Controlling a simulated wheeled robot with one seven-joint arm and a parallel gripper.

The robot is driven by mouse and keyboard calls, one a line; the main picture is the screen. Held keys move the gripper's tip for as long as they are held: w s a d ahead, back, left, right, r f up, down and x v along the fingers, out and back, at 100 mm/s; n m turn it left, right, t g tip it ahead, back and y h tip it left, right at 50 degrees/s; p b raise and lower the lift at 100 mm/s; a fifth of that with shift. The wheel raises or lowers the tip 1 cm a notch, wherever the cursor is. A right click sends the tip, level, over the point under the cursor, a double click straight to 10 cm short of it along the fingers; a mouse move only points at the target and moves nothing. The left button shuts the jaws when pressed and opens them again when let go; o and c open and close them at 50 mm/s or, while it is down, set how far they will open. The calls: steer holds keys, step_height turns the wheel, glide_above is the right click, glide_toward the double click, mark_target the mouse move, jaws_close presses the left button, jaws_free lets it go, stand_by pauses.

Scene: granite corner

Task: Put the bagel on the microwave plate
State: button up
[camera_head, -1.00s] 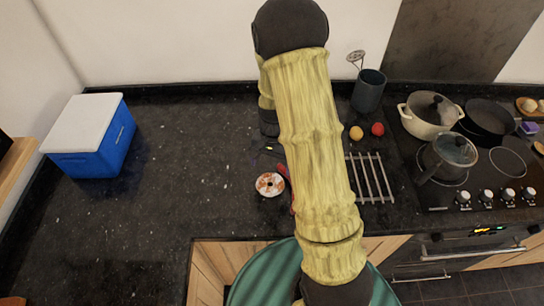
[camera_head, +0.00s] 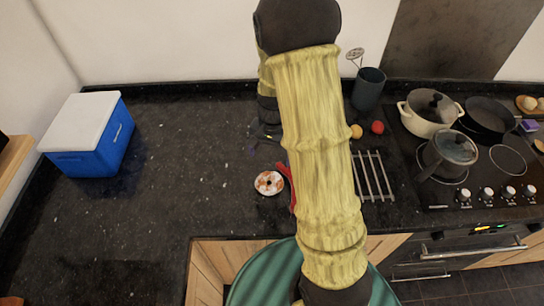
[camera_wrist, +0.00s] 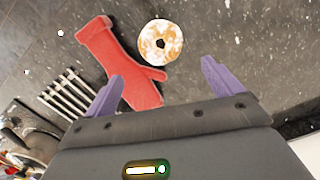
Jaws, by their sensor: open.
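The bagel (camera_head: 269,183) is a ring with a white and orange-brown mottled top, lying flat on the dark counter near its front edge. In the wrist view the bagel (camera_wrist: 160,43) lies beyond the fingertips, roughly centred between them. My gripper (camera_wrist: 162,70) is open and empty, its two purple fingers spread wide. In the head view it is small and dark, farther back on the counter than the bagel and partly hidden by my arm. I see no microwave plate in either view.
A red oven mitt (camera_wrist: 120,65) lies right beside the bagel. A metal rack (camera_head: 372,177), two small round items, a utensil holder (camera_head: 368,88) and a stove with pots (camera_head: 432,115) are to the right. A blue cooler (camera_head: 92,140) stands left. The counter between is clear.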

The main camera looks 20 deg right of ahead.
steer(key=s+a+r+n+t, duration=0.2)
steer(key=s+r+n+t, duration=0.1)
steer(key=s+r+n, duration=0.4)
steer(key=s+r, duration=0.2)
steer(key=s, duration=0.2)
steer(key=shift+a+h, duration=0.3)
steer(key=shift+a, duration=0.1)
steer(key=shift+o, duration=0.4)
